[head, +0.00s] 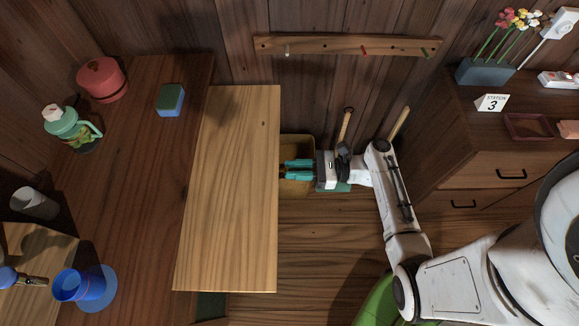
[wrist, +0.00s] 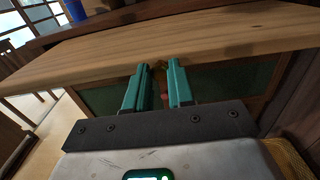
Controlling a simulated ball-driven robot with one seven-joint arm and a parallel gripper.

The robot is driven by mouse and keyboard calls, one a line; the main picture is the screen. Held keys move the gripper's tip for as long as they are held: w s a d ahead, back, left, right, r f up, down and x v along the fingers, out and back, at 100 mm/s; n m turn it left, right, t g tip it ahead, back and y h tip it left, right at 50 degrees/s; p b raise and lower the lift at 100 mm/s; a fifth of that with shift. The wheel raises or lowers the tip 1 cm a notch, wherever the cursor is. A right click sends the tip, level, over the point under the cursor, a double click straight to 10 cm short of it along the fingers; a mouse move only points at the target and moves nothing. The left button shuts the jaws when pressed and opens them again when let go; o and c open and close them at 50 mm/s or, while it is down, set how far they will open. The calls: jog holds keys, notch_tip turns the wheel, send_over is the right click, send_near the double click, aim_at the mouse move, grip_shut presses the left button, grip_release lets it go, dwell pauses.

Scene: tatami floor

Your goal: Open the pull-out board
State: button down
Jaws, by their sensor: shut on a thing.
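The pull-out board (head: 230,190) is a pale wooden panel that extends to the right from the dark wooden counter (head: 140,180). It also shows in the wrist view (wrist: 200,38) as a wide plank across the top, with its front edge toward me. My gripper (head: 285,170) is at the board's right edge, with its teal fingers pointing left. In the wrist view my gripper (wrist: 159,72) has its fingertips at the front edge, shut on a small part of the board there. That part is mostly hidden between the fingers.
A yellowish bin (head: 297,185) stands behind my gripper. A drawer cabinet (head: 490,165) is at right.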

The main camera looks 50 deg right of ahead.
jog(key=c, duration=1)
grip_release()
jog(key=b+v, duration=0.1)
jog(key=v, duration=0.9)
jog(key=shift+s+d, duration=0.2)
jog(key=shift+s, duration=0.15)
jog(key=s+a+f+n+g+h, duration=0.3)
jog(key=a+f+n+g, duration=0.2)
jog(key=a+n+g, duration=0.65)
notch_tip(320, 180, up, 8)
jog(key=n+g+h, duration=0.2)
jog(key=n+h, duration=0.5)
jog(key=n, duration=1)
jog(key=shift+s+d+f+h, duration=0.25)
jog(key=shift+s+h, duration=0.15)
